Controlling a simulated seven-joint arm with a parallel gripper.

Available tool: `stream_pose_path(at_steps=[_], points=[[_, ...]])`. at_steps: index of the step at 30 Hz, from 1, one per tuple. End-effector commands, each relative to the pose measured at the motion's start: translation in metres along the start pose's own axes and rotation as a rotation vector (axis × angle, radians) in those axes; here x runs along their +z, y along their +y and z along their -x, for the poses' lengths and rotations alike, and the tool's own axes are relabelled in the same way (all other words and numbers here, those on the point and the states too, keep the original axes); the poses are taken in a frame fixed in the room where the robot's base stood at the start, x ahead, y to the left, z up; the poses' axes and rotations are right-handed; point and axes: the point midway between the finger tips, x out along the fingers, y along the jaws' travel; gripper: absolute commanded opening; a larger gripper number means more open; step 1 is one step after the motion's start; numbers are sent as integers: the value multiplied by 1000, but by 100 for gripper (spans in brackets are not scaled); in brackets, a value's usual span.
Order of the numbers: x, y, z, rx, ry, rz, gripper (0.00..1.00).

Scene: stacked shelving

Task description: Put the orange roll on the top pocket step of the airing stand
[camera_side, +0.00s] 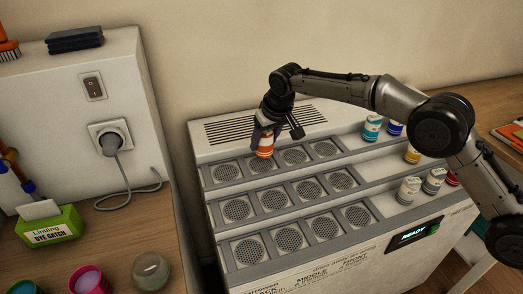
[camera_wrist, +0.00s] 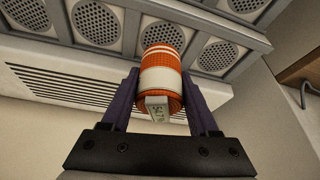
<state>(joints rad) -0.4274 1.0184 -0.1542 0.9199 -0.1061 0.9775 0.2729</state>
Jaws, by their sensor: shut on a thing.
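The orange roll (camera_side: 265,147) has white bands and a small pale tag. It also shows in the wrist view (camera_wrist: 162,62), between the two purple fingers. My gripper (camera_side: 266,135) is shut on it, pointing down at the top step of the airing stand (camera_side: 226,152). The stand has three stepped rows of pockets with round perforated grilles. The roll appears over the top row, near its second pocket from the left. I cannot tell whether its lower end touches the step. The top-row pockets that I can see hold no rolls.
Other rolls stand on the stand's right side: teal (camera_side: 372,127), blue (camera_side: 394,127), yellow (camera_side: 412,154), and grey ones (camera_side: 408,190). A lit display (camera_side: 413,237) reads READY. A white cabinet with a plugged cord (camera_side: 112,142) and a green box (camera_side: 48,225) are at left.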

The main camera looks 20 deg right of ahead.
Motion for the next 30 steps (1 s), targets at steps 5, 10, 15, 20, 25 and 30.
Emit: stream_pose_path(at_steps=[5,10,15,20,25,30], points=[[-4,-1,-10,0,2,-1,1],[-6,-2,-21,0,1,-1,1],[5,-2,-43,0,0,-1,1],[5,-2,-46,0,3,-1,1],[6,-2,-46,0,2,-1,1],[7,-2,-49,0,1,-1,75]])
